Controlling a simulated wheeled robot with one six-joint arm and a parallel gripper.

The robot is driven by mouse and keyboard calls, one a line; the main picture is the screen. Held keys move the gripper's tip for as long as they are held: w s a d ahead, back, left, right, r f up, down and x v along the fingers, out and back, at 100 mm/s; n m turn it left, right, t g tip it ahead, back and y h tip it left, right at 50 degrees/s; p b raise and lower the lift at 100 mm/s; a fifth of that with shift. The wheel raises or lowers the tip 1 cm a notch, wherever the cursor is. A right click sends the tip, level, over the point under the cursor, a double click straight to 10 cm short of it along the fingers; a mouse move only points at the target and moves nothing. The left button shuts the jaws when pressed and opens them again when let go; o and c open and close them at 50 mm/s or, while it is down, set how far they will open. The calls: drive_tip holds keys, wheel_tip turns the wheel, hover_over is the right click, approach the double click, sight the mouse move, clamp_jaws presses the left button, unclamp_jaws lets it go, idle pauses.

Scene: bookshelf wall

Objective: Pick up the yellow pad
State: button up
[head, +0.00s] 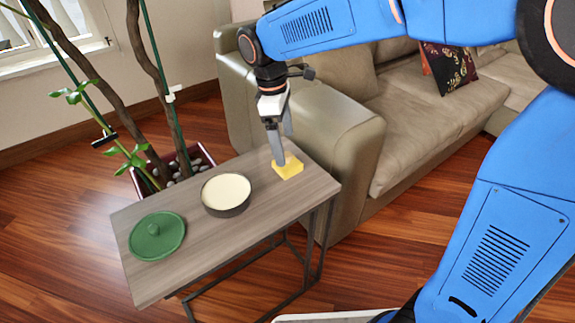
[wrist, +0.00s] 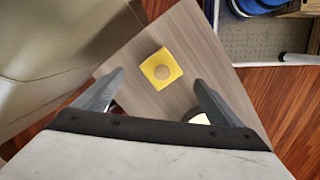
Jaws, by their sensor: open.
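The yellow pad (head: 288,169) is a small square block lying on the wooden side table near its far right end. Nothing is held. The exact height above the pad is hard to tell.
A beige sofa (head: 330,130) stands close behind the table's right end. A potted plant (head: 165,170) stands behind the table.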

sight(287, 154)
drive_tip(key=shift+s+d+f, duration=0.1)
drive_tip(key=shift+d+f, duration=0.05)
drive_tip(key=shift+f, duration=0.7)
drive_tip(key=shift+s+d+f, duration=0.1)
drive_tip(key=shift+d+f, duration=0.1)
drive_tip(key=shift+f, duration=0.6)
drive_tip(key=shift+s+d+f, duration=0.1)
drive_tip(key=shift+d+f, duration=0.05)
drive_tip(key=shift+f, duration=0.7)
drive_tip(key=c, duration=1)
